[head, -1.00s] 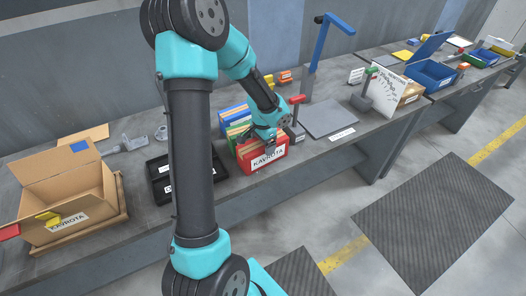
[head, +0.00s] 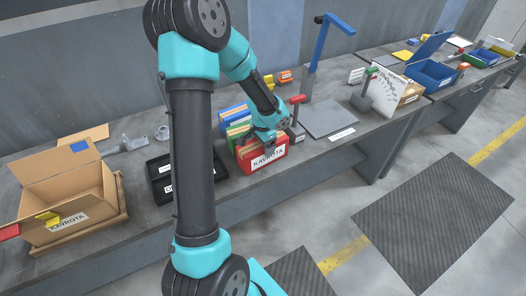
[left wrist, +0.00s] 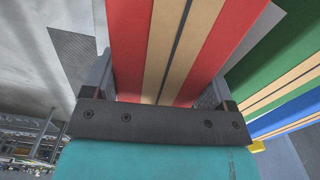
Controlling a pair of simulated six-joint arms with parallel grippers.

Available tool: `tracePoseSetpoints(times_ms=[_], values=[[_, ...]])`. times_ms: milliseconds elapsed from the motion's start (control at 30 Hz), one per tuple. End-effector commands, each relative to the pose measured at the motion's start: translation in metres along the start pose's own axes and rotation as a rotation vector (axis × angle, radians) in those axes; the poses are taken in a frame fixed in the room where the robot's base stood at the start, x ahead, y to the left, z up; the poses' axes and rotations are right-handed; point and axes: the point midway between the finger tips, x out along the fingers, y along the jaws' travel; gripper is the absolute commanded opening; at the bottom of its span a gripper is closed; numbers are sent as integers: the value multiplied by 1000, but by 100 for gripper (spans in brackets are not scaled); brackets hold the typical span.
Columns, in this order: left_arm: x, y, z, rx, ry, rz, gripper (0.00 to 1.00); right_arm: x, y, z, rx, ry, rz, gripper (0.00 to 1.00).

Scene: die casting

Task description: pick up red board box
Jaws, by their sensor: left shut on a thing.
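The red board box (head: 266,157), labelled KAVROTA, stands upright on the workbench, in front of a green box and a blue box. In the left wrist view the red box (left wrist: 205,50) shows red walls with tan boards between them. My left gripper (head: 268,138) reaches down on the top of the red box. In the left wrist view my left gripper (left wrist: 160,98) has its fingers on either side of the box, shut on it. The fingertips are partly hidden by the box. My right gripper is not in view.
A green box (head: 238,131) and a blue box (head: 232,116) stand close behind the red one. A black tray (head: 160,180) and an open cardboard box (head: 65,195) are to the left. A red-handled tool (head: 297,100) and a grey plate (head: 328,118) are to the right.

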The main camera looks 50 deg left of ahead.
Motion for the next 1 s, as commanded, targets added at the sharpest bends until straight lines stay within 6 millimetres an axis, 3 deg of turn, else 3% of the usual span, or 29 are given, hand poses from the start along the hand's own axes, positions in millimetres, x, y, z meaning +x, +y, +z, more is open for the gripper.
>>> tracePoseSetpoints(times_ms=[200,567,933,1000], values=[[-1,0,0,0,2,-1,26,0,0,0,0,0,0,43],[-5,0,-1,0,2,-3,26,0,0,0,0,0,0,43],[-39,2,-4,5,4,-2,26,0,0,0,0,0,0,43],[-38,13,0,13,1,-1,26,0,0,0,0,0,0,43]])
